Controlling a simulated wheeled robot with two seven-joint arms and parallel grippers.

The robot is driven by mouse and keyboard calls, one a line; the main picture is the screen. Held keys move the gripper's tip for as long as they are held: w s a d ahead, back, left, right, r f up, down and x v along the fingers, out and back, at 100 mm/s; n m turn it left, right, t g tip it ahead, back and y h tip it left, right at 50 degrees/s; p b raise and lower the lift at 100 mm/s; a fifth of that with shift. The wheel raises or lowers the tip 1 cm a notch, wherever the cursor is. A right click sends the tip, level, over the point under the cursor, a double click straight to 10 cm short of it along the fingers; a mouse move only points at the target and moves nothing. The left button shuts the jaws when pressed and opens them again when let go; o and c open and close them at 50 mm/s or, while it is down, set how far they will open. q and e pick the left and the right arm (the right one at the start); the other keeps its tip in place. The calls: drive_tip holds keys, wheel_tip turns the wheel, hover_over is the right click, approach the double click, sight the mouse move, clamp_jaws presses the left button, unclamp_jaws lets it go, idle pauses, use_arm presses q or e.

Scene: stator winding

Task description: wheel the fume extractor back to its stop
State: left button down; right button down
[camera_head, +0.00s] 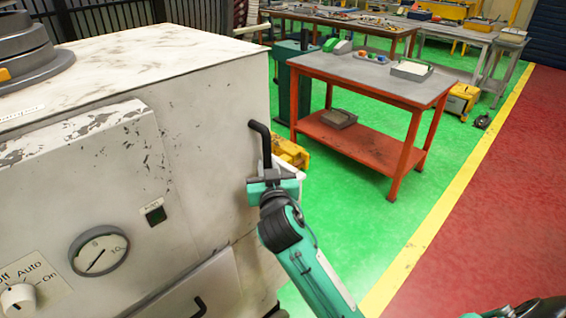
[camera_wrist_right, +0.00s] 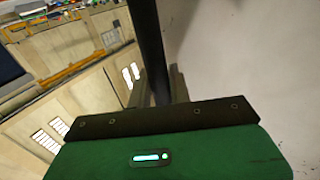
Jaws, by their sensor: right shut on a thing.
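The fume extractor (camera_head: 205,135) is a large worn white cabinet filling the left of the head view, with a gauge, a knob and a dark hose fitting on top. Its black bar handle (camera_head: 263,140) stands on its right side. My right gripper (camera_head: 268,178) is shut on the lower part of this handle. In the right wrist view the dark handle (camera_wrist_right: 148,45) runs up from between the fingers, beside the pale cabinet wall (camera_wrist_right: 250,60). The extractor's wheels and its stop cannot be made out.
A red-framed table (camera_head: 372,75) with trays and small parts stands beyond the extractor. A yellow item (camera_head: 290,152) lies on the floor close behind the handle. Green floor (camera_head: 350,210) is open to the right, up to a yellow line (camera_head: 450,205) and red floor.

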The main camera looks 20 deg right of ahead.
use_arm(q)
drive_tip(key=shift+s+a+f, duration=0.2)
drive_tip(key=shift+s+a, duration=0.35)
drive_tip(key=shift+s, duration=0.05)
use_arm(e)
drive_tip(key=a, duration=0.1)
drive_tip(key=s+a, duration=0.1)
drive_tip(key=shift+a+r, duration=0.1)
drive_tip(key=shift+a, duration=0.25)
drive_tip(key=c, duration=1.6)
unclamp_jaws()
drive_tip(key=shift+o, duration=1.3)
drive_tip(key=shift+w+a, duration=0.1)
drive_tip(key=shift+a, duration=0.15)
use_arm(q)
drive_tip(key=shift+w+d, duration=0.1)
drive_tip(key=shift+w, duration=0.15)
use_arm(e)
drive_tip(key=shift+d, duration=0.1)
